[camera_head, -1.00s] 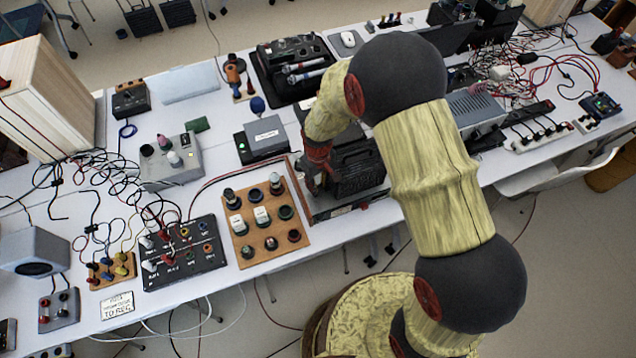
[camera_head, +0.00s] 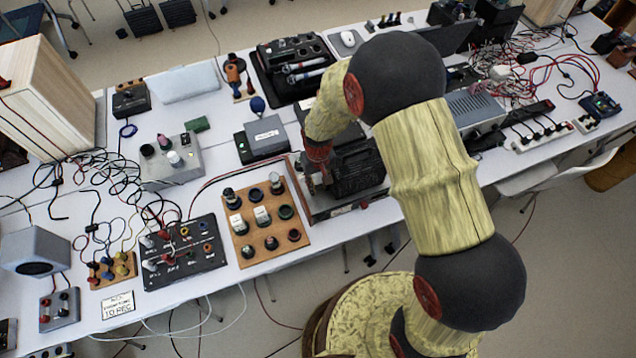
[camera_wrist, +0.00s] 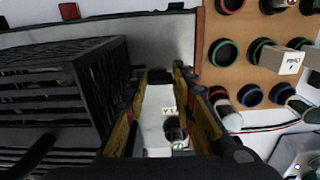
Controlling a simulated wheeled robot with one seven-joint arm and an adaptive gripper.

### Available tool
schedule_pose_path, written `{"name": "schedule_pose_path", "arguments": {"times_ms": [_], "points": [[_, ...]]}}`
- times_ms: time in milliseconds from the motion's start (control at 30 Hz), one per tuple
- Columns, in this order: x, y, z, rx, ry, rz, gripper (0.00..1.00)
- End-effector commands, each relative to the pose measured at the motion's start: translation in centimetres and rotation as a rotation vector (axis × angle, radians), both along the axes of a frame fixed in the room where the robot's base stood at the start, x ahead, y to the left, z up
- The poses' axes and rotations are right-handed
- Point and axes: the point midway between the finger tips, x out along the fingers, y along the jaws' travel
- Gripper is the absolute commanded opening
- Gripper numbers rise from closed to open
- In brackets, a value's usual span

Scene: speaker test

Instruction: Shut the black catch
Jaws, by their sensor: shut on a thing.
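A black ridged case (camera_head: 360,172) stands on a grey base unit (camera_head: 345,208) at the table's near edge. In the wrist view the case (camera_wrist: 75,80) fills the left side, beside my fingers. My gripper (camera_head: 316,182) is low at the left side of the case, partly hidden by my own wrist in the head view. In the wrist view my gripper (camera_wrist: 160,80) has its yellow-black fingers close together, with a small dark part, seemingly the black catch (camera_wrist: 160,75), between the tips. The catch's exact position is hard to make out.
A wooden board with round sockets and plugs (camera_head: 264,242) lies just left of the gripper. A grey box with a black side (camera_head: 262,138) stands behind it. A black socket panel (camera_head: 185,258) with wires lies further left. Cables crowd the table's left part.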

Motion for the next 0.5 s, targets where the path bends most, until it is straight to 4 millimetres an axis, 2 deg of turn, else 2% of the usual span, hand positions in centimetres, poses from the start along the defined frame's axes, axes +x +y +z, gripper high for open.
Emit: {"name": "schedule_pose_path", "arguments": {"times_ms": [67, 100, 400, 500], "points": [[0.1, 0.03, 0.05, 0.001, -0.002, 0.0, 0.0], [0.1, 0.03, 0.06, 0.001, -0.002, 0.0, 0.27], [0.04, 0.01, 0.03, 0.0, -0.001, 0.0, 0.44], [0.02, 0.01, 0.02, 0.0, 0.0, 0.001, 0.44]]}}
